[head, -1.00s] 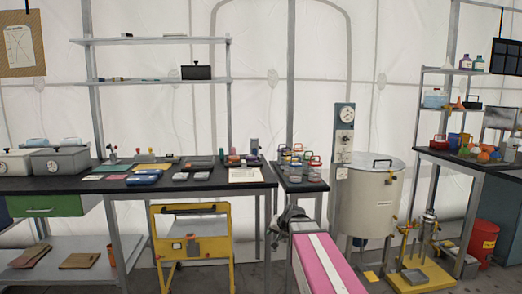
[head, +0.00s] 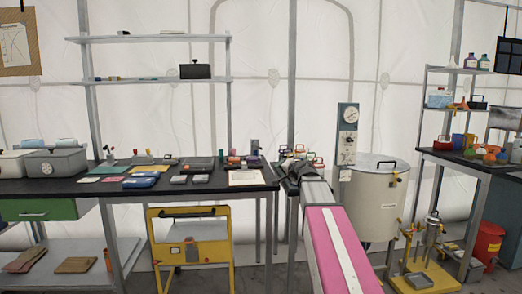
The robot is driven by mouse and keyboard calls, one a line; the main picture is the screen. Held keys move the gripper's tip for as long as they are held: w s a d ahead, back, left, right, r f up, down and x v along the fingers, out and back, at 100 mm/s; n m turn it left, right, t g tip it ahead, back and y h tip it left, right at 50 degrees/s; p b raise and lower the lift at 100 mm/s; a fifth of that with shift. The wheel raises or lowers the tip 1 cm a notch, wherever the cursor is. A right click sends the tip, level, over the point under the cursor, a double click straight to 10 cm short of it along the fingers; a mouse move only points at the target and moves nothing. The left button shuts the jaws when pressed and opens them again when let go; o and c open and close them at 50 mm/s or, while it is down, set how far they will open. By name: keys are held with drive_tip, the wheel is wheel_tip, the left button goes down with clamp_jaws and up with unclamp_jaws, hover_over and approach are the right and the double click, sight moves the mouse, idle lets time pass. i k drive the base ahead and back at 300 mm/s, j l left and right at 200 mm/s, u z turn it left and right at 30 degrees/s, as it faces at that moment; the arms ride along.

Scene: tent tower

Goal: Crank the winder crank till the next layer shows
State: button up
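I cannot make out a winder crank for certain in the head view. A yellow-framed unit (head: 190,252) with a dark bar across its top stands under the long bench; its small parts are too small to tell. My gripper (head: 297,168) is dark grey, at the far end of my pink and white arm. It appears in front of the small table between the bench and the drum, overlapping the jars there. Its fingers are too small and dark to tell whether they are open or shut, and nothing held can be made out.
A long black bench (head: 60,187) at left carries boxes, trays and small tools. A large pale drum (head: 372,208) with a gauge panel (head: 347,135) stands right of my arm. A yellow-based stand (head: 425,275), red bin (head: 487,240) and right-hand bench (head: 460,160) lie beyond.

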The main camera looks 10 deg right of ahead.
sight(256, 145)
drive_tip(key=i, duration=1.35)
